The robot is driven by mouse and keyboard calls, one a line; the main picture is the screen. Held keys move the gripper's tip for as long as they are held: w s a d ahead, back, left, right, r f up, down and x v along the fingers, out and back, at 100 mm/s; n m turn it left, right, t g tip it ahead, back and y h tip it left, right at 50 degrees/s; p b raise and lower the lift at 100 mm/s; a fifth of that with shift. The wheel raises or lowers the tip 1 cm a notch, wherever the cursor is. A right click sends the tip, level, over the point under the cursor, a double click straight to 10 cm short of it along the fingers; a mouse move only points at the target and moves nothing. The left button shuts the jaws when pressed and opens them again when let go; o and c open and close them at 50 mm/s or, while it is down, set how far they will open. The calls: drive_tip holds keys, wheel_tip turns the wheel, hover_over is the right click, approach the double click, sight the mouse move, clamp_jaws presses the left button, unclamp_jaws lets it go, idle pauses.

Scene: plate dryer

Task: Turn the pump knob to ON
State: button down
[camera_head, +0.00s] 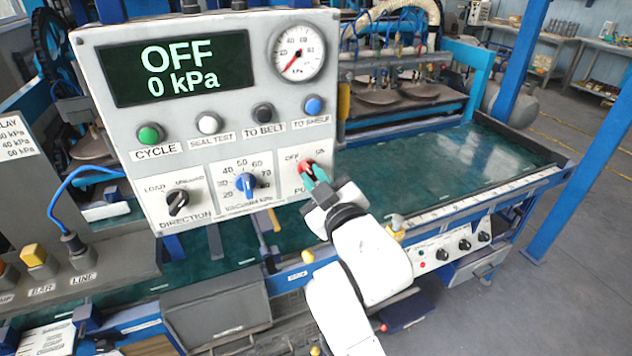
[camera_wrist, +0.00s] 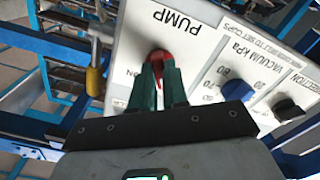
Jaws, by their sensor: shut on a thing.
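The red pump knob (camera_head: 306,168) is at the lower right of the control panel (camera_head: 95,85), between the OFF and ON marks. My gripper (camera_head: 313,174) reaches it from the lower right, its green fingers shut on the knob. In the wrist view, the knob (camera_wrist: 160,56) shows between the fingertips of my gripper (camera_wrist: 161,66), below the upside-down PUMP label. The fingers hide part of the knob, so its exact pointing is hard to tell. The panel display (camera_head: 180,70) reads OFF and 0 kPa.
The blue vacuum knob (camera_head: 245,184) and black direction knob (camera_head: 178,202) sit left of the pump knob. Above are the green CYCLE button (camera_head: 150,135) and other buttons, with a pressure gauge (camera_head: 299,52).

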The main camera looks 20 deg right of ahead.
drive_tip(key=m+b, duration=0.1)
drive_tip(key=m, duration=0.3)
drive_tip(key=shift+f+m+b, duration=0.1)
drive_tip(key=shift+m+b, duration=0.2)
drive_tip(key=m+b, duration=0.1)
drive_tip(key=m, duration=0.2)
drive_tip(key=shift+m, duration=0.3)
drive_tip(key=m+b, duration=0.2)
drive_tip(key=m, duration=0.2)
drive_tip(key=shift+a, duration=0.1)
drive_tip(key=shift+m+b, duration=0.4)
drive_tip(key=shift+m, duration=1.1)
drive_tip(key=c, duration=1.1)
unclamp_jaws()
drive_tip(key=shift+c, duration=0.2)
drive_tip(key=shift+s, duration=0.1)
